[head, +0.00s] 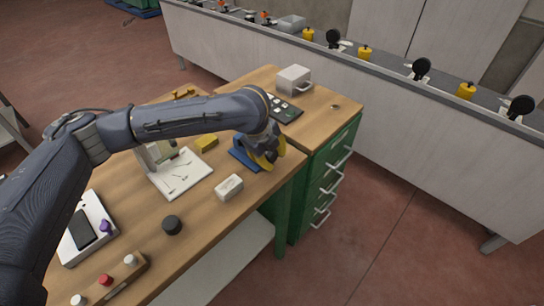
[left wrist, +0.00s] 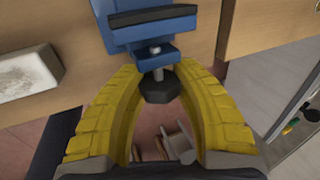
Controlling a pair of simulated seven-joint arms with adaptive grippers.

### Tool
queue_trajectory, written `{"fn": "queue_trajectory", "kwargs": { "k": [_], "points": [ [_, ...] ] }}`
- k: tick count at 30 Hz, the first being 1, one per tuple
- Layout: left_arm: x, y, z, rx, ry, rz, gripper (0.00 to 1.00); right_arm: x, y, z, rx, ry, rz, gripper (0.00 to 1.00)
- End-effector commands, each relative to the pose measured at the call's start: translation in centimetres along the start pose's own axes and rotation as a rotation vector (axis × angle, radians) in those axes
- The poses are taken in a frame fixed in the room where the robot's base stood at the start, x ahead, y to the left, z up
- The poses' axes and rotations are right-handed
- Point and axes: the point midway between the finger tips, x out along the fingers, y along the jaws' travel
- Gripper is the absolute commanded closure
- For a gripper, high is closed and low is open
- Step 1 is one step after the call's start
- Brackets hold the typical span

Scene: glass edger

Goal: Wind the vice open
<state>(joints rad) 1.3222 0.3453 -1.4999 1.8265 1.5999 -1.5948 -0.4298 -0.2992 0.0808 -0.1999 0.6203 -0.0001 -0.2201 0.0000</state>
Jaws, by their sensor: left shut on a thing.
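The blue vice (head: 242,159) sits at the front edge of the wooden bench, partly hidden behind my left gripper (head: 266,158). In the left wrist view, the vice body (left wrist: 155,32) is at the top, with a metal screw running to a dark faceted knob (left wrist: 160,88). The yellow fingers of my left gripper (left wrist: 160,82) are shut on this knob, one finger on each side of it. The jaw gap of the vice cannot be made out. My right gripper is not in view.
A white block (head: 229,187) and a dark round puck (head: 172,225) stand near the bench's front edge. Green drawers (head: 325,175) stand at right.

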Motion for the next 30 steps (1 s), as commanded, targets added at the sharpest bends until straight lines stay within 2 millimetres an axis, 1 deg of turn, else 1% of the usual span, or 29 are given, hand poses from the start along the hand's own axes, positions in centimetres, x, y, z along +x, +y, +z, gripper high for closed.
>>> {"fn": "queue_trajectory", "kwargs": {
  "k": [6,13,19,30],
  "points": [
    [0.04,0.13,-0.04,0.0,0.003,-0.137,1.0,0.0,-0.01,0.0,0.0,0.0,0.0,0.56],
    [0.01,0.02,-0.02,0.0,0.001,-0.23,1.0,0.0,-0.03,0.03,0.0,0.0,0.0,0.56],
    [-0.01,-0.03,0.02,0.0,0.0,-0.265,1.0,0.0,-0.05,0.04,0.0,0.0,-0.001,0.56],
    [0.01,-0.05,0.01,0.0,0.0,-0.27,1.0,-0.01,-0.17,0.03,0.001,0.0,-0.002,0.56]
  ]
}}
